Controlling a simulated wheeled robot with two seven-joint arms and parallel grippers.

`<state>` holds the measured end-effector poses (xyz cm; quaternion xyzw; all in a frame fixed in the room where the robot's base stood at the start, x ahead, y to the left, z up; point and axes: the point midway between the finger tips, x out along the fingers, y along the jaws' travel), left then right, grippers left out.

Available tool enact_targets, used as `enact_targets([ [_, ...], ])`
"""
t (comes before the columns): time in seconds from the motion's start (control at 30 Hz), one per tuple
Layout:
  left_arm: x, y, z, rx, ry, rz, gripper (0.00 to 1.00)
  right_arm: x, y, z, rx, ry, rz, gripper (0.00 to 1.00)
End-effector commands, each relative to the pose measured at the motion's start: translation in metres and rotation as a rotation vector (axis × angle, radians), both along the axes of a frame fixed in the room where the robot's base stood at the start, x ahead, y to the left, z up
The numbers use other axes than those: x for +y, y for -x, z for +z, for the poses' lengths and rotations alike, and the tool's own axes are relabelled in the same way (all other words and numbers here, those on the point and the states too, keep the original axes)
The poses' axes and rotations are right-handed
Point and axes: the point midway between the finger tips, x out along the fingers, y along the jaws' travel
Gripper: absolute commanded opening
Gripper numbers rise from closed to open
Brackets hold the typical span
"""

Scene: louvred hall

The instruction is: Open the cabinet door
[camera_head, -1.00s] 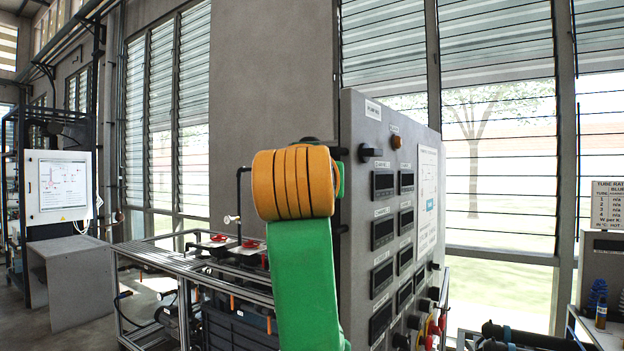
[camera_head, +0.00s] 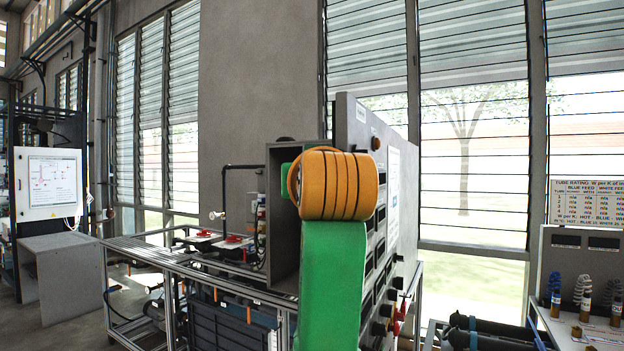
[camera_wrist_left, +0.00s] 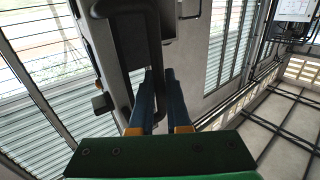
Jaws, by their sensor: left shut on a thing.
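The grey cabinet door (camera_head: 408,205), a panel with a column of dark displays, stands at a slant right of my left arm in the head view. A grey box (camera_head: 283,240) with a dark recess shows left of the door, partly behind my arm. In the left wrist view my left gripper (camera_wrist_left: 163,78), with blue fingers, is shut on the dark bar handle (camera_wrist_left: 153,35) beside the grey panel (camera_wrist_left: 96,35). In the head view my orange wrist hides the fingers and the grip. My right gripper is out of view.
A metal-framed bench (camera_head: 195,270) with red-handled fittings and tubing stands to the left. Another bench (camera_head: 575,325) with bottles and coils is at the lower right. Louvred windows (camera_head: 470,130) line the back. Open floor shows at the far lower left.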

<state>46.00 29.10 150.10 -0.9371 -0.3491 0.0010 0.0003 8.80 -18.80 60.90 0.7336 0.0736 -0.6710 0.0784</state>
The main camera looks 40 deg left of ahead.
Motion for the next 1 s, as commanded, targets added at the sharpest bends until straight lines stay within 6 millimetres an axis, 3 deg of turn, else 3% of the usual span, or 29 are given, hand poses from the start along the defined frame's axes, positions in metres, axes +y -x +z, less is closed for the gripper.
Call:
enact_targets([
  [0.03,0.0,0.001,0.001,-0.004,-0.002,0.001,0.0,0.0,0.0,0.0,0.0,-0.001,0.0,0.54],
  [0.07,0.0,0.001,0.001,-0.004,-0.002,0.001,0.17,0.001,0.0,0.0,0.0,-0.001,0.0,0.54],
  [0.1,0.0,0.001,0.001,-0.003,-0.001,0.001,0.27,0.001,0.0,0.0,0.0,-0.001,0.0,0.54],
  [0.43,-0.003,0.003,-0.002,-0.001,0.0,-0.001,0.27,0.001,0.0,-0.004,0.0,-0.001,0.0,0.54],
  [0.73,-0.041,0.049,-0.002,-0.004,-0.003,-0.001,0.27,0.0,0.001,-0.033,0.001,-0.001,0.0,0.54],
  [1.0,-0.047,0.057,0.001,-0.003,-0.001,0.001,0.27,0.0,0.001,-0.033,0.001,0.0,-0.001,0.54],
])
